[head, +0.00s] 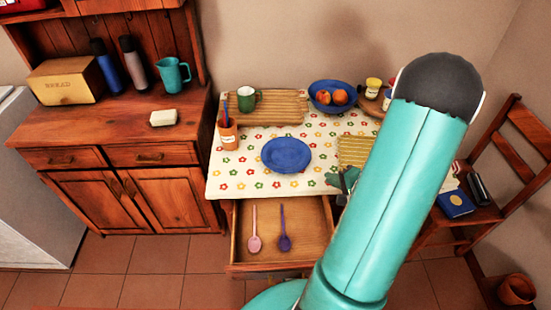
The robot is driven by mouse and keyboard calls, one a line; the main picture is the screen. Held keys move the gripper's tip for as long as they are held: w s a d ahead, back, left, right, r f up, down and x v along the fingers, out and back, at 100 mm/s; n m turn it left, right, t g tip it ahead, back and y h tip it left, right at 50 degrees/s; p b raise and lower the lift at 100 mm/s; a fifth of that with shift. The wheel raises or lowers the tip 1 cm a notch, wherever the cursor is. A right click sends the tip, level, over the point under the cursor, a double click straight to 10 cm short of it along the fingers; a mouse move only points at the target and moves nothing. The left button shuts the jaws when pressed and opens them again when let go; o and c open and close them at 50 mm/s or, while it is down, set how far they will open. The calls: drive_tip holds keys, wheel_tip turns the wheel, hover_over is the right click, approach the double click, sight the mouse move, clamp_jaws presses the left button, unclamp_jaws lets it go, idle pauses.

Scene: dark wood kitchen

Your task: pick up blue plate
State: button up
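The blue plate (286,155) lies flat on the flowered tablecloth, near the middle of the table. My teal arm crosses the right half of the head view and hides part of the table. A small dark part of my gripper (346,181) shows at the table's front edge, to the right of the plate and apart from it. The arm hides most of the gripper, so I cannot tell whether its fingers are open or shut. Nothing visible touches the plate.
A blue fruit bowl (333,110), wooden board (285,107), green mug (248,100) and terracotta cup (228,137) stand around the plate. Below it, an open drawer (310,238) holds two spoons. A chair (520,165) stands at right, a cabinet (110,165) at left.

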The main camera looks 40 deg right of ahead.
approach(302, 168)
drive_tip(key=x, duration=0.3)
drive_tip(key=shift+w+d+f, duration=0.15)
drive_tip(key=shift+f, duration=0.15)
drive_tip(key=x, duration=0.5)
drive_tip(key=shift+w+r, duration=0.1)
clamp_jaws()
drive_tip(key=shift+r, duration=0.1)
